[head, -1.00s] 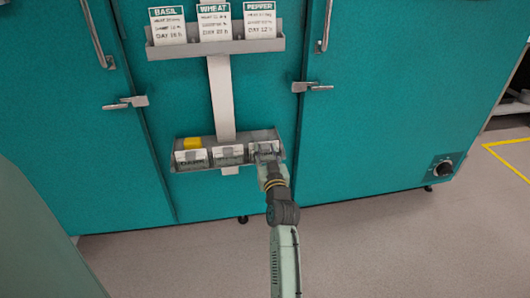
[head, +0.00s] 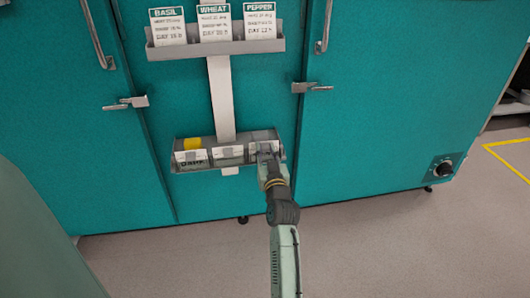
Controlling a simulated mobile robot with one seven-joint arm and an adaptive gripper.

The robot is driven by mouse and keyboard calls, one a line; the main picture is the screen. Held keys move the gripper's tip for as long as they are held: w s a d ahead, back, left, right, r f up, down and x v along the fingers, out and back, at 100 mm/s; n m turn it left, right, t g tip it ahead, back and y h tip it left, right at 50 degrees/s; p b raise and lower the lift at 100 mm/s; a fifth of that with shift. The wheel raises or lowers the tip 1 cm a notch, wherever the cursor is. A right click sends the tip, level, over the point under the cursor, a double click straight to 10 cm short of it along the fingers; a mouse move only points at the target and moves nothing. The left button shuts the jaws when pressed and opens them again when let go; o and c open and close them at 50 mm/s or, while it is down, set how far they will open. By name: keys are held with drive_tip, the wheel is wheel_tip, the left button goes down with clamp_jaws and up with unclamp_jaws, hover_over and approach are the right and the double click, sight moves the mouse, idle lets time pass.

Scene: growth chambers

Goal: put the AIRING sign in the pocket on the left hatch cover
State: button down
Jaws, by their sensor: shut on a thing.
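Several small white signs sit in a grey lower rack (head: 212,168) on the teal front. The left sign (head: 191,160) seems to read DARK; the middle sign (head: 228,153) is not legible. My gripper (head: 267,150) is at the right end of this rack, shut on the right-hand sign there. My fingers cover most of that sign and its lettering cannot be read, so I cannot tell whether it is AIRING. I cannot make out a hatch cover with a pocket in this view.
An upper rack (head: 216,48) holds BASIL, WHEAT and PEPPER cards. A grey upright (head: 221,98) joins the racks. A yellow piece (head: 193,143) shows behind the left sign. Door latches (head: 312,87) and handles (head: 327,28) stick out nearby. The floor (head: 400,245) in front is clear.

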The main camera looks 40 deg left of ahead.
drive_tip(key=shift+r, duration=0.3)
drive_tip(key=shift+r+p, duration=0.7)
drive_tip(key=shift+r, duration=0.05)
drive_tip(key=shift+r, duration=0.1)
idle(0.3)
drive_tip(key=shift+r+p, duration=1.05)
drive_tip(key=shift+r, duration=0.35)
drive_tip(key=shift+r, duration=0.3)
drive_tip(key=b+v, duration=0.1)
drive_tip(key=v, duration=0.9)
idle(0.6)
